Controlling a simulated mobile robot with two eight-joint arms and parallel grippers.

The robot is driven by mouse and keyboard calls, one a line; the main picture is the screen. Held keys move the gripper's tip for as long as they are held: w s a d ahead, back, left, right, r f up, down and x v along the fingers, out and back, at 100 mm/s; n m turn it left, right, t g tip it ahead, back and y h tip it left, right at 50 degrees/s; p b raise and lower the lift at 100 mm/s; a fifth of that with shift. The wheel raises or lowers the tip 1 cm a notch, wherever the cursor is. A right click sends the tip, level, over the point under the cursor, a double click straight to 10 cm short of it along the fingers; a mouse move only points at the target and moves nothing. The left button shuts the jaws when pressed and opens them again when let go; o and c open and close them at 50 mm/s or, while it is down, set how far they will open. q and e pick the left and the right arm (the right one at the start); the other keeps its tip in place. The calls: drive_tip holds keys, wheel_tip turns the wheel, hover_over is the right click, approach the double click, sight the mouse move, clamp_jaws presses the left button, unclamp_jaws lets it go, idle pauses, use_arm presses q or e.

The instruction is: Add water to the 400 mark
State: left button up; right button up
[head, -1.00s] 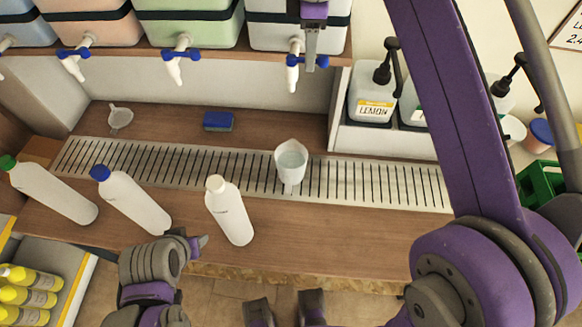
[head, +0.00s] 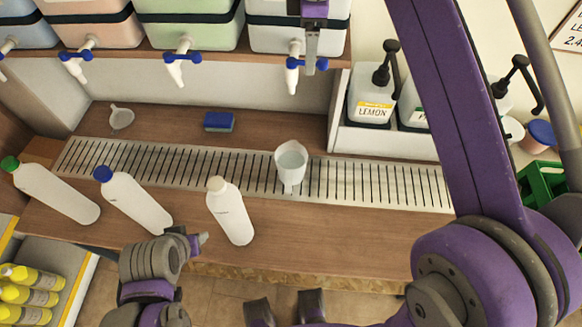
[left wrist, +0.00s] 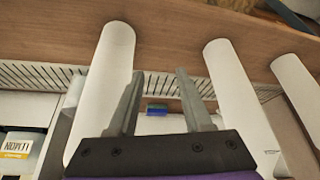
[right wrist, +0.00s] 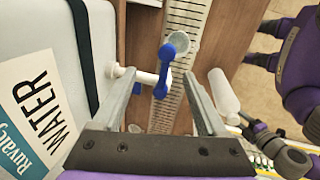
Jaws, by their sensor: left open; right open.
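The water drum (right wrist: 40,85) is white with a dark strap, and its label reads WATER in the right wrist view. Its white tap with a blue handle (right wrist: 165,68) shows between the fingers of my right gripper (right wrist: 159,76), which is open. In the head view my right gripper (head: 311,48) is beside that tap (head: 293,64). A pale measuring jug (head: 291,164) stands on the drain grate below the tap; its marks and water level are too small to read. My left gripper (head: 198,243) is open and empty, low in front of the counter.
Three white bottles, with a green cap (head: 55,192), a blue cap (head: 135,203) and a pale cap (head: 231,212), stand along the counter front. A funnel (head: 120,117) and a blue sponge (head: 218,121) lie behind the grate (head: 370,182). Pump containers (head: 371,100) stand right.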

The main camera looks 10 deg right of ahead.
use_arm(q)
drive_tip(key=shift+w+r+p, duration=0.3)
drive_tip(key=shift+r+p, duration=0.3)
drive_tip(key=shift+r, duration=0.25)
drive_tip(key=shift+w+r+p, duration=0.25)
drive_tip(key=shift+r+p, duration=0.35)
drive_tip(key=shift+r, duration=0.25)
use_arm(e)
drive_tip(key=shift+s+r, duration=0.15)
drive_tip(key=shift+r, duration=1.65)
use_arm(q)
drive_tip(key=shift+t, duration=0.3)
drive_tip(key=r+p, duration=0.1)
drive_tip(key=w+r+p, duration=0.1)
drive_tip(key=r+p, duration=0.1)
drive_tip(key=r, duration=0.1)
drive_tip(key=shift+w+r, duration=0.1)
drive_tip(key=shift+w, duration=0.3)
use_arm(e)
wheel_tip(320, 180, up, 10)
drive_tip(key=s, duration=0.2)
drive_tip(key=shift+a+r, duration=0.25)
